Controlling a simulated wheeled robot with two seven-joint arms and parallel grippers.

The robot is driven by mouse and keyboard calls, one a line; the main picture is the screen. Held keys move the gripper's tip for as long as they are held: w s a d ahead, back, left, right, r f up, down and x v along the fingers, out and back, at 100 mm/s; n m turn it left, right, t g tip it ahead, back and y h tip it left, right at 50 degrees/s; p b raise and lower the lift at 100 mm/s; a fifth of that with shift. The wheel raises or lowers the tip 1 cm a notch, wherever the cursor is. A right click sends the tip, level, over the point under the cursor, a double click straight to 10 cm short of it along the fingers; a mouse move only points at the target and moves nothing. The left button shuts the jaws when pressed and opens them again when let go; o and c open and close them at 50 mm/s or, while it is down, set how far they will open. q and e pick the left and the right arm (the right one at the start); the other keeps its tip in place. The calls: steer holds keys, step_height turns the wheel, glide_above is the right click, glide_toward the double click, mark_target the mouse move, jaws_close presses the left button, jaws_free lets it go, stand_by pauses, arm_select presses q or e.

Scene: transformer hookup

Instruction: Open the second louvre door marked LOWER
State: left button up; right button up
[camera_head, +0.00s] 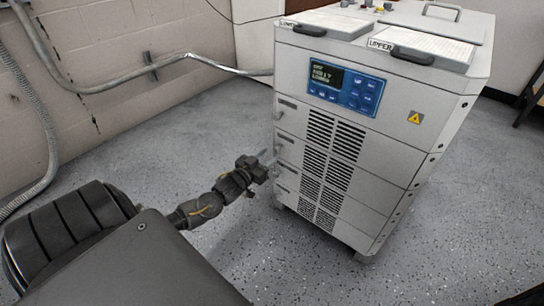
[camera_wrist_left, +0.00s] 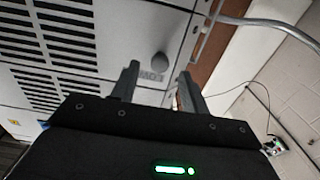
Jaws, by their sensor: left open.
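The white cabinet (camera_head: 345,150) has a front of stacked panels with black louvre slots (camera_head: 325,165). The panels look shut and flush. My left gripper (camera_head: 268,159) is at the left edge of this front, at about mid-height. In the left wrist view its two fingers (camera_wrist_left: 159,72) are open and apart. A small grey knob (camera_wrist_left: 159,62) shows between and just beyond the fingertips, on a louvred panel (camera_wrist_left: 110,35). Beside the knob is an upside-down label (camera_wrist_left: 151,76) reading "LOW", its end hidden by a finger. Contact with the knob cannot be told. My right gripper is not in view.
The cabinet top has two white lids (camera_head: 325,22) with black handles and labels LOWER and UPPER. A blue control panel (camera_head: 345,86) sits above the louvres. A grey conduit (camera_head: 110,78) runs along the block wall to the cabinet. Speckled floor (camera_head: 230,115) is clear around it.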

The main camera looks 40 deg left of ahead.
arm_select(q)
steer(key=shift+w, duration=1.35)
jaws_close()
